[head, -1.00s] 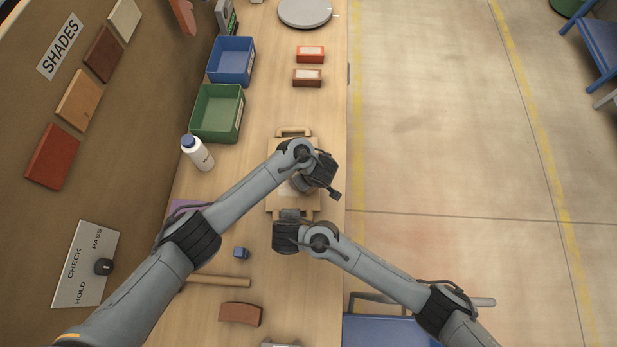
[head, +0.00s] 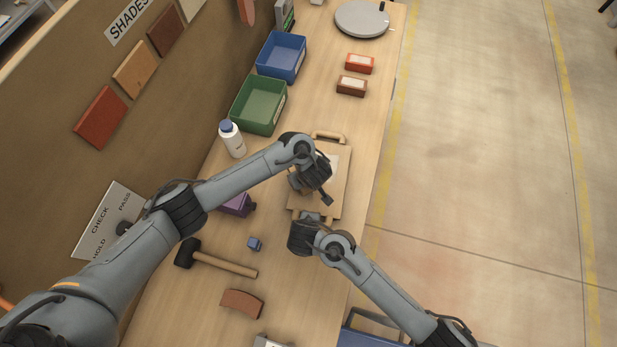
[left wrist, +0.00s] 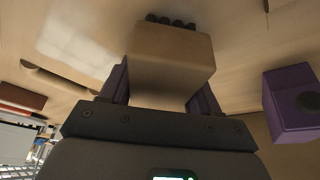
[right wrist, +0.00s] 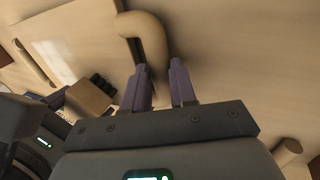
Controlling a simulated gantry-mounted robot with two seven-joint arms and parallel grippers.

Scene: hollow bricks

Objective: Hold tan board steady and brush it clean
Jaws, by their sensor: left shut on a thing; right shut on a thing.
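The tan board (head: 338,190) lies flat on the bench, with a loop handle at its far end (head: 328,135) and one at its near end (right wrist: 150,38). A pale patch (left wrist: 75,40) shows on its face. My right gripper (right wrist: 158,88) is shut on the near handle; it also shows in the head view (head: 314,217). My left gripper (left wrist: 162,95) is shut on a tan brush block (left wrist: 173,52) with dark bristles. The brush is over the board and also shows in the right wrist view (right wrist: 88,97). Bristle contact cannot be told. My left wrist hides part of the board.
A white bottle (head: 233,140), green bin (head: 240,112) and blue bin (head: 270,62) stand left of the board. A purple block (head: 235,205), small blue cube (head: 254,243), hammer (head: 225,263) and brown brick (head: 242,304) lie nearer. Two labelled bricks (head: 352,86) lie beyond.

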